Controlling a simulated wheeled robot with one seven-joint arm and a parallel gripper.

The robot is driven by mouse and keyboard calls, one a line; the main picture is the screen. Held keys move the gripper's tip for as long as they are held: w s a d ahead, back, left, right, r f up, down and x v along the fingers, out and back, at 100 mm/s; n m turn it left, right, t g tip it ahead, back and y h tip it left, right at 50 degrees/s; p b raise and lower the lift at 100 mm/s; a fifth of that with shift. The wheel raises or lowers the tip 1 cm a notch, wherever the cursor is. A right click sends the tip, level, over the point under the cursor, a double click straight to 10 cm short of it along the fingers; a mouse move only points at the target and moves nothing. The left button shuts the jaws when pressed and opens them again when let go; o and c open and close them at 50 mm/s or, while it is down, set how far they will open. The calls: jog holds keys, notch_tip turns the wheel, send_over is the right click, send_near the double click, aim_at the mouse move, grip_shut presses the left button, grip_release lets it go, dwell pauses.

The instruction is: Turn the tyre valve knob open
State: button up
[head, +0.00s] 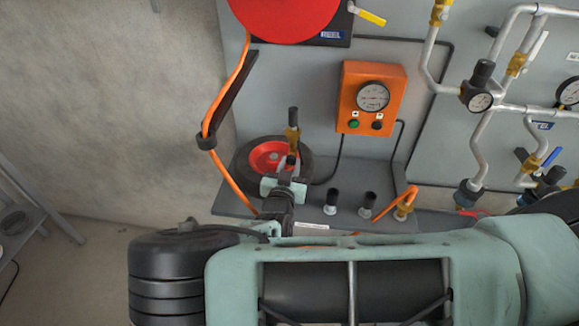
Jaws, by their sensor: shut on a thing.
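The tyre (240,163) with a red hub (264,150) stands on the grey bench ledge against the panel. A brass valve body (292,134) with a black upper end rises in front of its right side. The tyre valve knob (291,159) appears as a small dark piece at the lower end of the brass body. My gripper (290,168), pale green with dark fingers, reaches up from below and is shut on the knob. The fingers hide part of the knob and the lower right of the tyre. How far the knob is turned cannot be told.
An orange gauge box (370,98) with green and black buttons is up and right. A red hose reel (284,14) hangs above, its orange hose (214,112) running down the left. Two black-capped fittings (332,198) stand right of my gripper. Pipework (484,130) fills the right.

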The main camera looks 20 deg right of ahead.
jog(key=shift+f+n, duration=0.15)
jog(key=shift+n, duration=0.75)
jog(key=o, duration=1)
jog(key=shift+s, duration=0.15)
